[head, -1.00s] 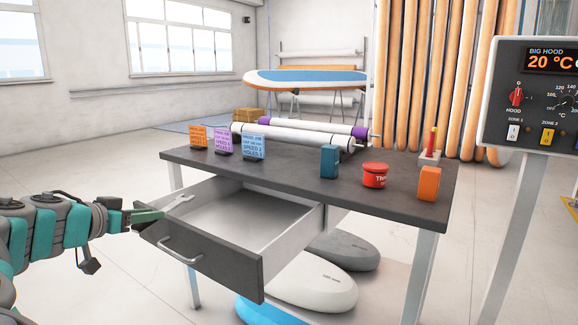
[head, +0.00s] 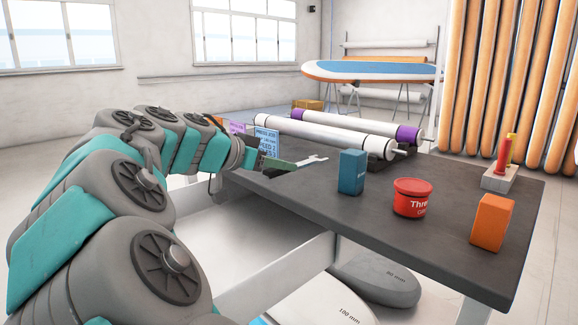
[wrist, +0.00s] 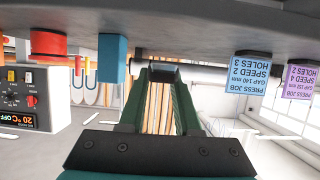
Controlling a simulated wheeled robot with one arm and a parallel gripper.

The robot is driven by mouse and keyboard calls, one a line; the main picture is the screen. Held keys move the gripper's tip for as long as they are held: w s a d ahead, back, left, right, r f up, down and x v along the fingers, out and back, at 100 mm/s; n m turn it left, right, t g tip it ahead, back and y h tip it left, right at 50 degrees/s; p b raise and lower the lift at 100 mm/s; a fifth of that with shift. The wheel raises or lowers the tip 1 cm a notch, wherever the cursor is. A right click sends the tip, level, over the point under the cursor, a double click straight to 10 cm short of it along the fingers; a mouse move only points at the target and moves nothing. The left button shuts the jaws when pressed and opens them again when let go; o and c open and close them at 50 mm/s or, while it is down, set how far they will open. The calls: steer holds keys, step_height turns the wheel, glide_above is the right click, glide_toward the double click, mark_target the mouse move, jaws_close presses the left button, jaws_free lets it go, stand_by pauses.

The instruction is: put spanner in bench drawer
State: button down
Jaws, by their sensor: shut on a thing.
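The silver spanner (head: 314,160) is held in my gripper (head: 286,164), with its open-jaw end sticking out to the right. In the head view it shows over the back-left part of the bench top (head: 320,200); whether it touches the top I cannot tell. My green fingers also show in the wrist view (wrist: 160,90), where the spanner is not clear. The bench drawer (head: 278,272) is open below the bench top's front edge. My arm hides its front and much of its inside.
A blue box (head: 352,172), a red tub (head: 412,198) and an orange box (head: 492,220) stand on the bench. White rollers (head: 330,134) lie behind. A blue job card (head: 267,142) stands close to my gripper. Boards (head: 375,278) lie under the bench.

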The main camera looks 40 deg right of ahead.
steer(key=w+d, duration=0.2)
steer(key=w, duration=0.2)
steer(key=w+d+f+p, duration=0.1)
steer(key=w+d, duration=0.1)
steer(key=w, duration=0.2)
steer(key=w+d+p, duration=0.1)
steer(key=w+d, duration=0.2)
steer(key=w, duration=0.1)
steer(key=shift+f, duration=0.15)
steer(key=shift+f+p, duration=0.35)
steer(key=shift+f, duration=1.4)
steer(key=shift+f, duration=0.2)
steer(key=c, duration=0.6)
jaws_free()
steer(key=shift+s, duration=0.1)
steer(key=shift+r, duration=0.1)
